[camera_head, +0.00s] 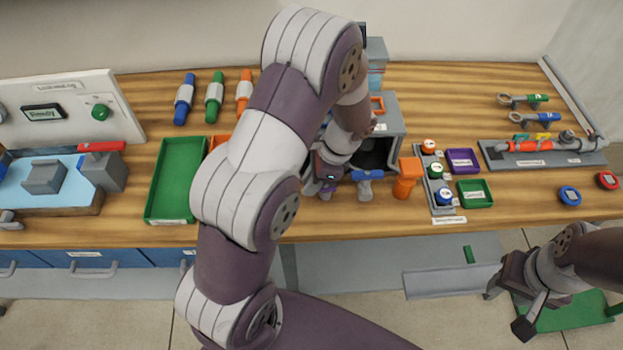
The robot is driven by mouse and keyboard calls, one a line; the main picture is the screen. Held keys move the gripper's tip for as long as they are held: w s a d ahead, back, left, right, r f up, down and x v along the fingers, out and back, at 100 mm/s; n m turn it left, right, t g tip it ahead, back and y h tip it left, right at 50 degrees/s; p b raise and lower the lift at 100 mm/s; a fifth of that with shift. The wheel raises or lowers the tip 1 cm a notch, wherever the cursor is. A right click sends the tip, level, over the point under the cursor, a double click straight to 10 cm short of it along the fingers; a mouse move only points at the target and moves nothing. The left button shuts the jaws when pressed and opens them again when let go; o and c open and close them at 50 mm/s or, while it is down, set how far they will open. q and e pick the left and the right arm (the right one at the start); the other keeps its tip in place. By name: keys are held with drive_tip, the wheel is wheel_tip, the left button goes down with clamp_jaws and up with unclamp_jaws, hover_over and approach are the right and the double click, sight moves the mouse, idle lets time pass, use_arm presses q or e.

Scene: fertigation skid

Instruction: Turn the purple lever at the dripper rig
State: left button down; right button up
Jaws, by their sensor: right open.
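My left arm reaches across the middle of the bench, and its gripper (326,182) is low at the front of a grey box-like rig (392,118). A small purplish part shows by its fingertips; I cannot tell whether it is the purple lever or part of the gripper. Whether the jaws are open or shut is also unclear. My arm hides much of the rig's left side. A blue-handled part (365,180) sits just right of the gripper. My right gripper (508,306) is open and empty, low at the right, in front of the bench.
An orange upright part (406,178) stands right of the rig. Beyond it are a rack of coloured caps (436,182), a purple tray (463,160) and a green tray (475,193). A larger green tray (172,180) lies left of my arm.

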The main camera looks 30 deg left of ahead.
use_arm(q)
drive_tip(key=n, duration=0.1)
drive_tip(key=n+p, duration=0.1)
drive_tip(key=n+g+p, duration=0.1)
drive_tip(key=shift+s+d+r+h, duration=0.25)
drive_tip(key=shift+s+r+h, duration=0.1)
drive_tip(key=shift+h, duration=0.05)
drive_tip(key=shift+f+n, duration=0.2)
drive_tip(key=shift+n, duration=0.2)
drive_tip(key=shift+d+f, duration=0.1)
drive_tip(key=c, duration=1)
unclamp_jaws()
drive_tip(key=v, duration=0.4)
drive_tip(key=p+v, duration=0.8)
drive_tip(key=shift+r, duration=0.4)
